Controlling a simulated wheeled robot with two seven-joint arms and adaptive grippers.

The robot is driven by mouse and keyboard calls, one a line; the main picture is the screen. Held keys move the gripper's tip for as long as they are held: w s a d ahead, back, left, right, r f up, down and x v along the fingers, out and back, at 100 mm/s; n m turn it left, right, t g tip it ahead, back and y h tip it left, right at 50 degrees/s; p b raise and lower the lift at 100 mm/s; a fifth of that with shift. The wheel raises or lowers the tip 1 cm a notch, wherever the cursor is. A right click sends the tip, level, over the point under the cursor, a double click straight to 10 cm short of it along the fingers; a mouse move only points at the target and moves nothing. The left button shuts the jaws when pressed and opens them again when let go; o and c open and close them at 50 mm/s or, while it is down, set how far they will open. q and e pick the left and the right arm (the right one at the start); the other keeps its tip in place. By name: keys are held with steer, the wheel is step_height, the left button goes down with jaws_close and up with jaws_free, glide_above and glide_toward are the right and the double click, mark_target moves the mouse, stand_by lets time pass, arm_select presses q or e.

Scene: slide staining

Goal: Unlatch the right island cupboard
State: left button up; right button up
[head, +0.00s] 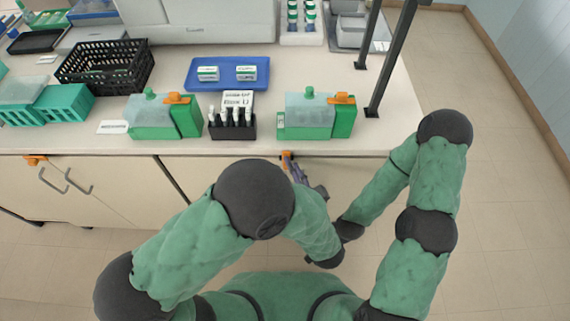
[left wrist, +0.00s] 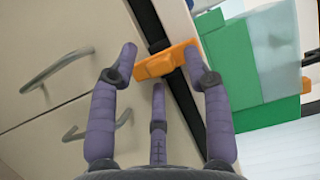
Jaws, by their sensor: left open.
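The orange latch (head: 287,156) sits on the island front, just below the worktop edge, right of the middle in the head view. In the left wrist view the orange latch (left wrist: 168,62) lies across a dark gap beside a pale cupboard door (left wrist: 40,40). My left gripper (head: 294,167) is at the latch, partly hidden by my arm in the head view. In the left wrist view the left gripper (left wrist: 162,60) is open, its purple fingers on both sides of the latch; contact is unclear. My right arm shows, but its gripper is hidden.
Two metal handles (left wrist: 55,70) (left wrist: 97,125) are on the cupboard front. Above, the worktop (head: 375,143) carries green boxes (head: 305,115), a slide rack (head: 232,125) and a blue tray (head: 225,84). Another orange latch (head: 35,160) is at the far left. Floor is clear at right.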

arm_select(q)
jaws_close()
jaws_free()
steer(key=shift+r, duration=0.15)
step_height(320, 180, up, 10)
steer(key=shift+f, duration=0.1)
stand_by(0.4)
